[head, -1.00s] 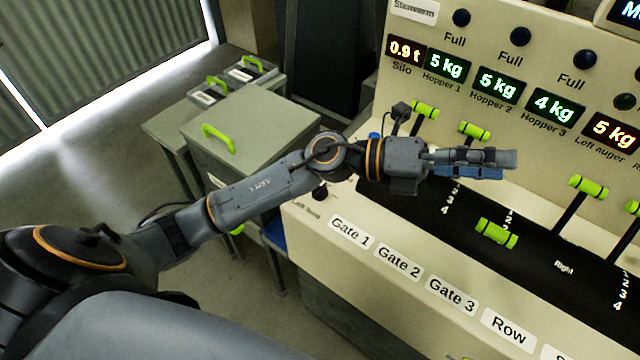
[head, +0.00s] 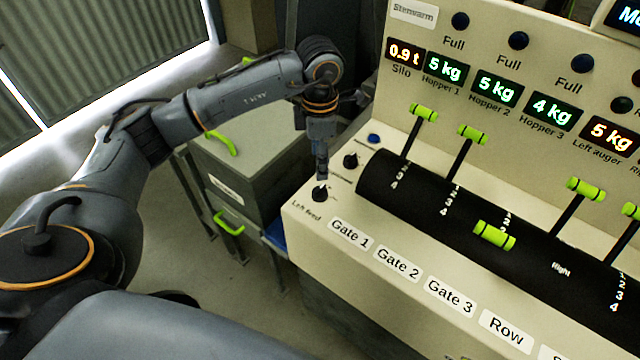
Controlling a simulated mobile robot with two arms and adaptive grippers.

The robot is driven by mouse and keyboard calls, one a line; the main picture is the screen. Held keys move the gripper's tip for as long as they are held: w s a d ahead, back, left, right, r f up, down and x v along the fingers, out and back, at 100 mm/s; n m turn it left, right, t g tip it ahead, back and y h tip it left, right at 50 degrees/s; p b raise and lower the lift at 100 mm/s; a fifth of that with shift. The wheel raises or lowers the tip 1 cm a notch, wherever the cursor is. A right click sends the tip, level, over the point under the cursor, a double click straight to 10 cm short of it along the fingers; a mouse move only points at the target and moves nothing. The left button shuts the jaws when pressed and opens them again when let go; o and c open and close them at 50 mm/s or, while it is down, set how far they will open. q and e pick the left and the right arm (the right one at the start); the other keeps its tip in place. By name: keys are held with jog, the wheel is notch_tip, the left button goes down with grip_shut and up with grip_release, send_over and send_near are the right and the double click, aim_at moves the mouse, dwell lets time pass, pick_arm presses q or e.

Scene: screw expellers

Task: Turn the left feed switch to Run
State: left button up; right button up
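The left feed switch (head: 320,194) is a small black knob at the left front corner of the cream console, above the "Left feed" label (head: 306,211). My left gripper (head: 321,178) points down right over the knob, its fingertips at or just above it. I cannot tell whether the fingers touch the knob or how far apart they are. The knob's pointer and its position marks are too small or covered to read. My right gripper is not in view.
A second black knob (head: 351,160) and a blue button (head: 373,139) sit just behind. Green-handled levers (head: 424,112) rise from the black drum to the right. A grey cabinet (head: 245,160) with green handles stands left of the console.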

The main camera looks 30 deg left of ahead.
aim_at(320, 188)
pick_arm(q)
notch_tip(320, 188, down, 10)
jog(key=shift+f+p, duration=0.1)
jog(key=shift+p, duration=1.05)
jog(key=c, duration=1.2)
